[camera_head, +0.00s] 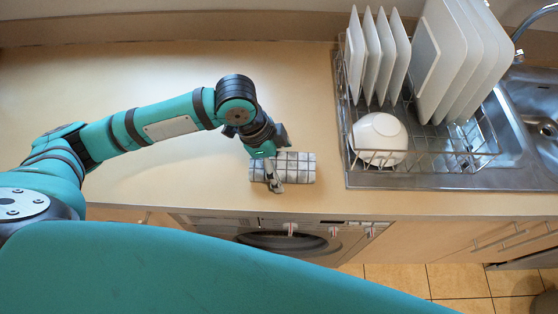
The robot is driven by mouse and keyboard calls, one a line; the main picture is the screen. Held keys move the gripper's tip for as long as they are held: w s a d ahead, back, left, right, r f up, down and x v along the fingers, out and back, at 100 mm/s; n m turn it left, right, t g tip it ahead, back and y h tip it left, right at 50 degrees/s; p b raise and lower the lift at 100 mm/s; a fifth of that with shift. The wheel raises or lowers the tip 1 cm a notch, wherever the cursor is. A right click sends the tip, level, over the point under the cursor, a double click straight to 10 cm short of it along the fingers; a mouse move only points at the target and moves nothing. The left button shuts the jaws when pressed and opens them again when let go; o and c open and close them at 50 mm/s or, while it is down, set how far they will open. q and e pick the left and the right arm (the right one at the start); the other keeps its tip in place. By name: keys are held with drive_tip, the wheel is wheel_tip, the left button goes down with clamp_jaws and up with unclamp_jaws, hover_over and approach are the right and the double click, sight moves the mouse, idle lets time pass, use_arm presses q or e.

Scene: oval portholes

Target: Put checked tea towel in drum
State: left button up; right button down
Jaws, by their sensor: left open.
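The checked tea towel (299,168), white with dark lines and folded into a small block, lies on the counter near its front edge. My left gripper (274,178) is open at the left part of the towel, its fingers over it; I cannot tell whether they touch it. The washing machine (210,221) stands below the counter, with its round dark door opening (285,242) partly hidden by my own teal body. The inside of the drum cannot be made out. My right gripper is out of view.
A wire dish rack (440,148) with several white plates (450,60) and a white bowl (380,138) stands on the steel drainer to the right, beside the sink (540,105). The wooden counter (200,60) behind the arm is clear.

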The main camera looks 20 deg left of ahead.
use_arm(q)
drive_tip(key=v, duration=1.2)
